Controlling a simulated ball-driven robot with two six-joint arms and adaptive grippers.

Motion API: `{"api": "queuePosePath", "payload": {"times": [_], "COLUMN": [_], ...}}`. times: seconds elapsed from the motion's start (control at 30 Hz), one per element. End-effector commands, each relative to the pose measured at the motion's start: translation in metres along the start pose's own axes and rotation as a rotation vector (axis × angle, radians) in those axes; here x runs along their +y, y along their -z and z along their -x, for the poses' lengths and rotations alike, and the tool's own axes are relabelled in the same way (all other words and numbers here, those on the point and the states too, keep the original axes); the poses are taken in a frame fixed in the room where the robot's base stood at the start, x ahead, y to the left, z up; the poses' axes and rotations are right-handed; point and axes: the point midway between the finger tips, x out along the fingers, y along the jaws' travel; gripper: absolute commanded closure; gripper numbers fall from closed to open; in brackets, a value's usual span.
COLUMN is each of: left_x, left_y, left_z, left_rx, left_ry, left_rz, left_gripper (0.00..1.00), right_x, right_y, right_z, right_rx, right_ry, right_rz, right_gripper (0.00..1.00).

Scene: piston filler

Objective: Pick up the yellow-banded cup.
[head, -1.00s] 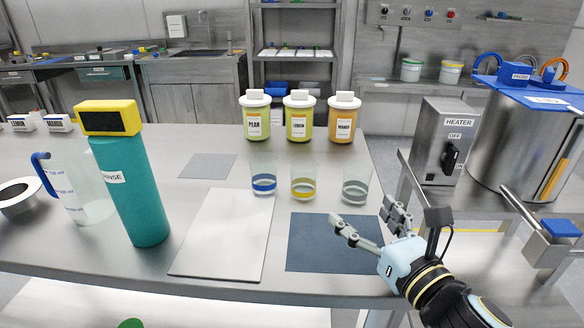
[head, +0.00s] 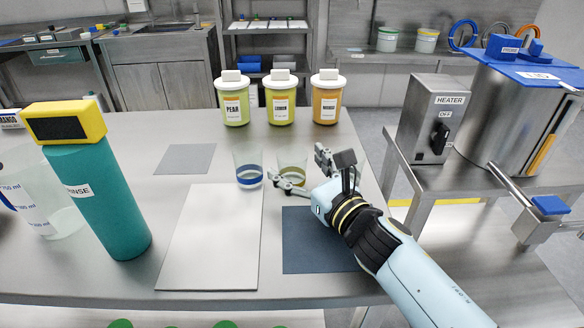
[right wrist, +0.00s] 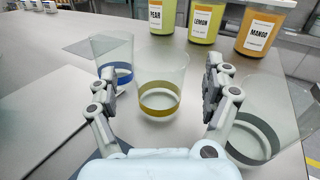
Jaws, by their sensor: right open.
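The yellow-banded cup (right wrist: 161,90) is a clear cup standing upright on the table. In the head view the yellow-banded cup (head: 291,170) shows behind my right gripper, partly covered by it. My right gripper (head: 303,172) is open. In the right wrist view the open fingers of the right gripper (right wrist: 160,92) show on either side of the yellow-banded cup, with a gap on each side. The blue-banded cup (head: 248,170) stands just left of it. The grey-banded cup (right wrist: 252,135) stands to the right, close to the right finger. My left gripper is not in view.
Jars labelled pear (head: 233,105), lemon (head: 281,103) and mango (head: 326,103) stand behind the cups. A white board (head: 208,240) and a dark mat (head: 312,250) lie in front. A teal rinse bottle (head: 98,205) stands at left, the heater (head: 436,115) at right.

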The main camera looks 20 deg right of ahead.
Motion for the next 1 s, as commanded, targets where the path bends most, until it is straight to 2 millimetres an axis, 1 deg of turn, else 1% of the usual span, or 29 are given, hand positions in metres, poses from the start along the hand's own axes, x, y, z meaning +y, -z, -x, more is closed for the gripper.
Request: {"api": "queuePosePath", "payload": {"times": [0.03, 0.1, 0.2, 0.43, 0.6, 0.87, 0.9, 1.0], "left_x": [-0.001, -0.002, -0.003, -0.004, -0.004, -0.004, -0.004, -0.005], "left_y": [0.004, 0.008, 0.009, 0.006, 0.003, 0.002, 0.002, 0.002], "left_z": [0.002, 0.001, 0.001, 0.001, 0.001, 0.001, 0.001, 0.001], "left_rx": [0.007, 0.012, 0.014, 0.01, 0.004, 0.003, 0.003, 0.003], "left_ry": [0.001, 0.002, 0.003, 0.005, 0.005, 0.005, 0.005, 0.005], "left_rz": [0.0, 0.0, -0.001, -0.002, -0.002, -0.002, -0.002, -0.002], "left_gripper": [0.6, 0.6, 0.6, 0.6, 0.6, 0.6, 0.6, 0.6], "right_x": [0.0, 0.0, 0.0, 0.0, 0.0, 0.0, 0.0, 0.0], "right_y": [-0.002, -0.001, 0.0, 0.0, 0.0, 0.0, 0.0, 0.0], "right_z": [-0.009, -0.019, -0.026, -0.027, -0.027, -0.027, -0.027, -0.027], "right_rx": [-0.002, -0.001, 0.0, 0.001, 0.0, 0.0, 0.0, 0.0], "right_ry": [0.0, 0.0, 0.0, 0.0, 0.0, 0.0, 0.0, 0.0], "right_rz": [0.0, -0.001, 0.0, 0.0, 0.0, 0.0, 0.0, 0.0], "right_gripper": [0.16, 0.16, 0.16, 0.16, 0.38, 0.72, 0.74, 0.74]}}
